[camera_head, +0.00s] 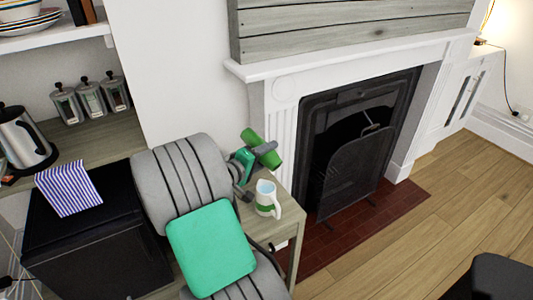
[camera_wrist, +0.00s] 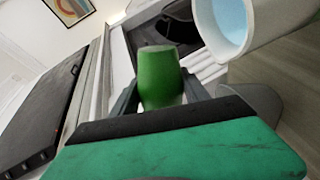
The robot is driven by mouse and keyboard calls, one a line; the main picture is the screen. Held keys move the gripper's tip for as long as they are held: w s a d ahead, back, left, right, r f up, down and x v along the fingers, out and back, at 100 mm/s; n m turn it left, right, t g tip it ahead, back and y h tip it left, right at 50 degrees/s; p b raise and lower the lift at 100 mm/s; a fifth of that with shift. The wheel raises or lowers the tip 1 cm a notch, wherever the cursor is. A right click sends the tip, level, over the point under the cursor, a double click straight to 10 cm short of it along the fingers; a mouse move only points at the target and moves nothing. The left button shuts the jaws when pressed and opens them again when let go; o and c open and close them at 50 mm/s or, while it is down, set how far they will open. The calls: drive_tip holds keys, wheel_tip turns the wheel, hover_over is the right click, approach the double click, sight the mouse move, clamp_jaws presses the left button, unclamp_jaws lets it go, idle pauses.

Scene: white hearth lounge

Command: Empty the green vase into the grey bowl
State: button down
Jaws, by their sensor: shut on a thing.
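The green vase (camera_head: 250,138) is held above the small wooden table, tilted well away from upright in the head view. My gripper (camera_head: 266,148) is shut on it, with a grey finger across its middle. In the wrist view the vase (camera_wrist: 160,82) stands out between the two fingers of my gripper (camera_wrist: 160,98). I cannot see its opening or contents clearly. A smooth grey rounded surface (camera_wrist: 257,101), likely the grey bowl, shows partly below a jug in the wrist view. In the head view I cannot make out the bowl; my arm covers much of the table.
A white jug (camera_head: 267,199) with a green band and pale blue inside stands on the wooden table (camera_head: 292,228), close to my gripper. The fireplace (camera_head: 350,140) is behind. A kettle (camera_head: 24,138) and jars (camera_head: 90,99) stand at left.

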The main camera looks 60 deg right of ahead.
drive_tip(key=shift+r+n+p, duration=0.3)
drive_tip(key=shift+r+p, duration=0.2)
drive_tip(key=shift+p, duration=0.4)
drive_tip(key=shift+d+f+n+g+p, duration=0.2)
drive_tip(key=shift+f+n+p, duration=0.15)
drive_tip(key=shift+f+n, duration=0.05)
drive_tip(key=shift+d+f+n+g+p, duration=0.15)
drive_tip(key=shift+f+n+g+p, duration=0.05)
drive_tip(key=shift+f+n+p, duration=0.2)
drive_tip(key=shift+w+d+n+y+p, duration=0.25)
drive_tip(key=shift+w+n+y+p, duration=0.05)
drive_tip(key=shift+w+n+p, duration=0.15)
drive_tip(key=shift+w+d+n+p, duration=0.2)
drive_tip(key=shift+w+n+p, duration=0.05)
drive_tip(key=shift+p, duration=0.2)
drive_tip(key=shift+w, duration=0.4)
drive_tip(key=shift+w+n+p, duration=0.1)
drive_tip(key=shift+n+p, duration=0.2)
drive_tip(key=shift+p, duration=0.05)
